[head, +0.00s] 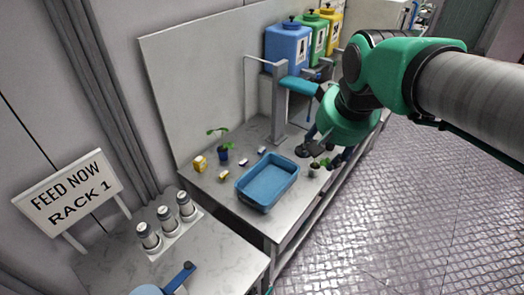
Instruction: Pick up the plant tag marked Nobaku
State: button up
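Several small items lie on the grey bench, and no lettering on them can be read, so I cannot tell which is the tag marked Nobaku. Two small pale pieces with dark parts, possibly tags, lie behind the blue tray: one piece (244,163) and another piece (262,149). A small orange-and-white piece (222,175) lies left of the tray. My gripper (322,154) is over the bench right of the tray, apart from these pieces. Its fingers are small and partly hidden by my arm, so their opening is unclear.
The blue tray (243,187) looks empty. Grey-and-white bottles (167,220) and a "FEED NOW RACK 1" sign (68,188) are nearer. Coloured containers (288,45) stand behind.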

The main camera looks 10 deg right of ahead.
jog(key=w+a+r+m+g+p, duration=0.1)
jog(key=w+r+m+p, duration=0.15)
jog(key=w, duration=1.45)
jog(key=m+g+p, duration=0.4)
jog(key=m+p, duration=0.1)
jog(key=p, duration=0.3)
send_over(263, 150)
notch_tip(263, 150, down, 34)
jog(key=shift+w+f+n, duration=0.15)
jog(key=shift+f+n, duration=0.1)
jog(key=shift+f, duration=0.15)
jog(key=shift+f, duration=0.15)
notch_tip(263, 150, down, 8)
jog(key=shift+r+p, duration=0.1)
jog(key=shift+p, duration=0.35)
jog(key=shift+f, duration=0.25)
